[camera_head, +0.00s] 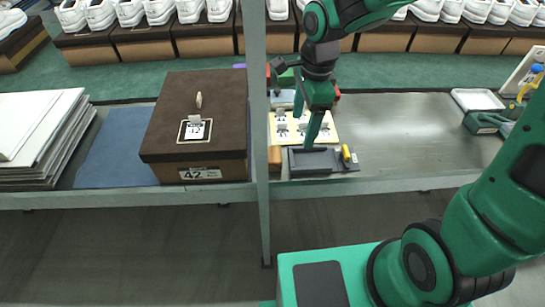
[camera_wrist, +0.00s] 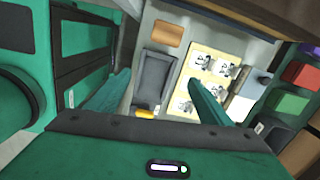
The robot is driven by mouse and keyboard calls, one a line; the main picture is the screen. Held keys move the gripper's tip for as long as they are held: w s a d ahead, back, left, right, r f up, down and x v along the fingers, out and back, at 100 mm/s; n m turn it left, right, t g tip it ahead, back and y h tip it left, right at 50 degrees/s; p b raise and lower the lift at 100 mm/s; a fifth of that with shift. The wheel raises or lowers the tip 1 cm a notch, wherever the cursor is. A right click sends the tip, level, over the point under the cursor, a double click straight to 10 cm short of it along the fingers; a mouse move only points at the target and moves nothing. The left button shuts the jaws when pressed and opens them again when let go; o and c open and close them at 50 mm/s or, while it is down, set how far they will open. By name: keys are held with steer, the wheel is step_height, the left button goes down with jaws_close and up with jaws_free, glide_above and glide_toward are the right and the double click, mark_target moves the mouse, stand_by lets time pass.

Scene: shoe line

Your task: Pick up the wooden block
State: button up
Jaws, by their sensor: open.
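The wooden block (camera_head: 274,158) is small and orange-brown. It lies on the grey bench, just right of the upright post and left of a dark grey tray (camera_head: 312,163). In the wrist view the block (camera_wrist: 168,33) shows whole near the top, beyond the tray (camera_wrist: 154,80). My gripper (camera_head: 305,122) points down over the cream board and the tray, its fingers apart and empty. In the wrist view the gripper (camera_wrist: 160,78) has its fingers on either side of the tray and part of the board, with the block farther off, not between them.
The cream board (camera_head: 322,127) with several small pictured pieces lies behind the tray. A yellow item (camera_head: 346,153) is at the tray's right end. The post (camera_head: 256,120) stands close left of the block, with a brown box (camera_head: 205,110) beyond it. The bench's right part is mostly clear.

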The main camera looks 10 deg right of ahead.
steer(key=m, duration=0.1)
glide_toward(274, 153)
steer(key=shift+m+y, duration=0.3)
steer(key=f, duration=0.4)
steer(key=shift+s, duration=0.25)
steer(key=shift+w+a+f, duration=0.1)
steer(key=shift+a+f, duration=0.05)
steer(key=shift+f, duration=0.9)
steer(key=shift+w+a+f, duration=0.1)
steer(key=shift+f, duration=0.95)
steer(key=shift+w+a+f, duration=0.1)
steer(key=shift+a+f, duration=0.05)
steer(key=shift+f, duration=0.9)
steer(key=c, duration=1.1)
